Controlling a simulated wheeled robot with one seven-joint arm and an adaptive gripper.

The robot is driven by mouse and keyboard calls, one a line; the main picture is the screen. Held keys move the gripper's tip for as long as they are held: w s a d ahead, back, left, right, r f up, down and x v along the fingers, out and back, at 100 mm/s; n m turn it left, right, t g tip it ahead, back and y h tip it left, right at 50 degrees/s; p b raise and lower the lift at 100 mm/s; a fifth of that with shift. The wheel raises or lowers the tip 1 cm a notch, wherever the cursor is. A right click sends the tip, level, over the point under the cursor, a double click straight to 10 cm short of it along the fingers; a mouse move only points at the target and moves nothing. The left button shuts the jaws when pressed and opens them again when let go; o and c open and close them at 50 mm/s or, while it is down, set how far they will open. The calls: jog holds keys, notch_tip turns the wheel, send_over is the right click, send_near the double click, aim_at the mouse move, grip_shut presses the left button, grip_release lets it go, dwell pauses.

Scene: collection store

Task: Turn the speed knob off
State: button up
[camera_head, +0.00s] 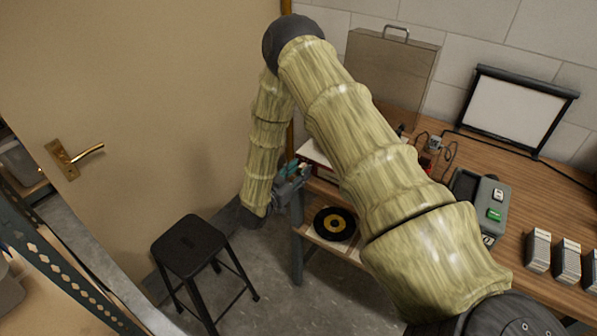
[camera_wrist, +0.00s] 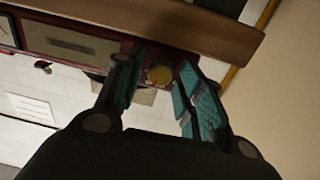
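A round gold-yellow knob (camera_wrist: 158,75) sits on the dark red front of a box-like device (camera_wrist: 75,42) in the wrist view. My gripper (camera_wrist: 163,66) has its teal-padded fingers spread, one on each side of the knob, with a visible gap between them. I cannot tell whether either pad touches the knob. In the head view my gripper (camera_head: 288,178) is at the left end of the wooden bench, close to the device (camera_head: 316,154), which is mostly hidden behind my arm. The knob is not visible there.
A black stool (camera_head: 190,246) stands on the floor at left. A black record (camera_head: 335,224) lies on a lower shelf. A grey box with a green button (camera_head: 494,214) is on the bench (camera_head: 520,170). A door (camera_head: 150,110) is behind my gripper.

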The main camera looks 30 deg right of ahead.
grip_shut()
jog(key=shift+n+b, duration=0.3)
jog(key=shift+n, duration=1.2)
jog(key=shift+o, duration=1.8)
grip_release()
jog(key=shift+a, duration=0.1)
jog(key=v, duration=1.1)
jog(key=shift+a, duration=0.4)
jog(key=shift+s, duration=0.1)
